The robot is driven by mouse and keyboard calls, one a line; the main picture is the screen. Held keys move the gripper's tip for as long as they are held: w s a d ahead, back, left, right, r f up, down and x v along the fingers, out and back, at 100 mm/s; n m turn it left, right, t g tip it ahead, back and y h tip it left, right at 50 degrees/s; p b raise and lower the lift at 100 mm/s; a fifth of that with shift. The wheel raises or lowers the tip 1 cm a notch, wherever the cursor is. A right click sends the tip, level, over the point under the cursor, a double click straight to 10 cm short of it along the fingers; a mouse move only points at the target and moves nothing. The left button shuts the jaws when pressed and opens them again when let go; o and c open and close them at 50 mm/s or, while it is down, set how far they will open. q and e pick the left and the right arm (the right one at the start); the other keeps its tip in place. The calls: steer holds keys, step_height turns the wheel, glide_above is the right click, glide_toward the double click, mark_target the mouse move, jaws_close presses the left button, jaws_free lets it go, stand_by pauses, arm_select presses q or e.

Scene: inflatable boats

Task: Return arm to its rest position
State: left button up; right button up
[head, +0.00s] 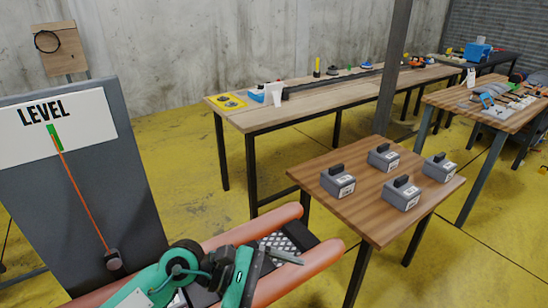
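My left arm, teal and black, comes in from the bottom left. Its gripper (270,268) is above the inflatable boat (318,262), which has orange-pink tubes. Grey finger-like parts show at the end of the arm, but their gap is unclear. I see nothing held between them. My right arm and gripper are not in view.
A grey board labelled LEVEL (58,116), with an orange pointer (82,196), stands at left. A small wooden table (375,225) holds several grey weights (338,181). A long workbench (330,98) and a tool table (500,118) stand behind. Yellow floor lies between them.

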arm_select(q)
step_height(320, 180, up, 9)
steer(key=n+t+h, duration=0.4)
steer(key=n+h, duration=0.3)
steer(key=n, duration=0.2)
steer(key=w+a+r+n+t+y, duration=0.3)
steer(key=w+a+n+t, duration=0.3)
steer(key=n+t, duration=0.8)
steer(key=a+f+n+y, duration=1.6)
steer(key=f+n+y, duration=0.15)
steer(key=n, duration=0.95)
steer(key=s+a+f+n+g, duration=0.3)
steer(key=s+f+n+g, duration=0.5)
steer(key=s+f+g, duration=0.95)
step_height(320, 180, down, 24)
steer(key=s+t+p, duration=0.2)
steer(key=t+p, duration=0.1)
steer(key=p, duration=0.1)
steer(key=s+a+f+g+p, duration=0.1)
steer(key=s+a+f+p, duration=0.2)
steer(key=s+f, duration=1.5)
steer(key=shift+s+y, duration=0.35)
steer(key=shift+s, duration=0.65)
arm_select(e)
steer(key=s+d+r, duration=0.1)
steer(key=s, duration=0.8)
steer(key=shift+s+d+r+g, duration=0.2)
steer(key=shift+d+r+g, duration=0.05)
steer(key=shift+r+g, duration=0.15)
